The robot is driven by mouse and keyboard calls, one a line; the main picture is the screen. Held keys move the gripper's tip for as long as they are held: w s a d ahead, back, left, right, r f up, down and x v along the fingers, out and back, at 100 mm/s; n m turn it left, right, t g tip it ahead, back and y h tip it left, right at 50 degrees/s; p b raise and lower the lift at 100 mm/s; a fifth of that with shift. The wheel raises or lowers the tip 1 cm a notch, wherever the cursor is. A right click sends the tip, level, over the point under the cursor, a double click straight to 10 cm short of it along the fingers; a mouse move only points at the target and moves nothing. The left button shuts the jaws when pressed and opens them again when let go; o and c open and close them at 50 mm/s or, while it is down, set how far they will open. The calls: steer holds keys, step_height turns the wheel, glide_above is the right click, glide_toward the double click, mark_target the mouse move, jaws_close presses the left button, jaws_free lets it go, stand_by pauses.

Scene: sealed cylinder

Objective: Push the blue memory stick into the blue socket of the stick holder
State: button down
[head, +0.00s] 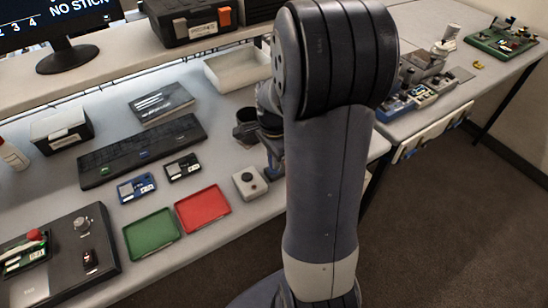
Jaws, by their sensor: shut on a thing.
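My gripper (274,160) shows only in part in the head view, left of my large upper arm link, which covers most of it. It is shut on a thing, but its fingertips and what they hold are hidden. A long black bar (175,140) lies on the bench at left, with a small blue mark (143,155) and a green mark on it. It may be the stick holder, but I cannot tell for sure. My gripper is to the right of this bar and apart from it. I cannot make out the blue memory stick.
A blue device (137,188) and a black device (183,167) lie before the bar. A green tray (152,235), a red tray (203,209) and a white button box (250,183) are nearer the front edge. A dark cup (246,132) stands beside my gripper.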

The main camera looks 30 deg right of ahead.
steer(key=shift+f+b, duration=0.5)
steer(key=shift+f, duration=0.2)
stand_by(0.6)
steer(key=c, duration=1.3)
jaws_free()
steer(key=shift+c, duration=0.2)
steer(key=shift+r, duration=0.1)
step_height(320, 180, up, 11)
steer(key=shift+f, duration=0.15)
steer(key=shift+f, duration=0.1)
step_height(320, 180, down, 11)
steer(key=shift+r, duration=0.35)
